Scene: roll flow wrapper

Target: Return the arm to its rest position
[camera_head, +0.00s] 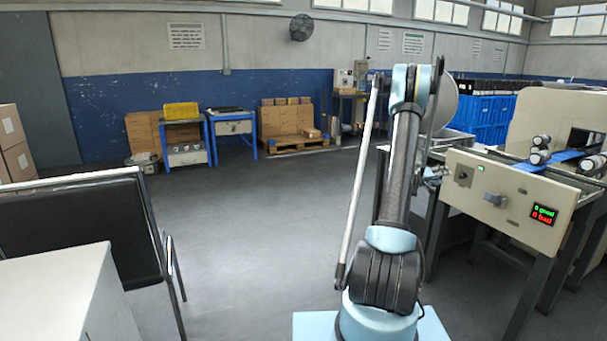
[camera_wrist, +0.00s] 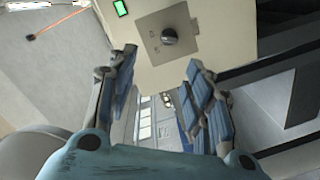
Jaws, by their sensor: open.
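The wrapper's beige panel also shows in the wrist view (camera_wrist: 215,20), with a dark round knob (camera_wrist: 169,36) and a lit green display (camera_wrist: 120,8). The fingertips appear close to this panel; I cannot tell whether they touch it.
The wrapper carries a blue film strip (camera_head: 550,162), rollers (camera_head: 540,150) and a good/bad counter display (camera_head: 543,214).

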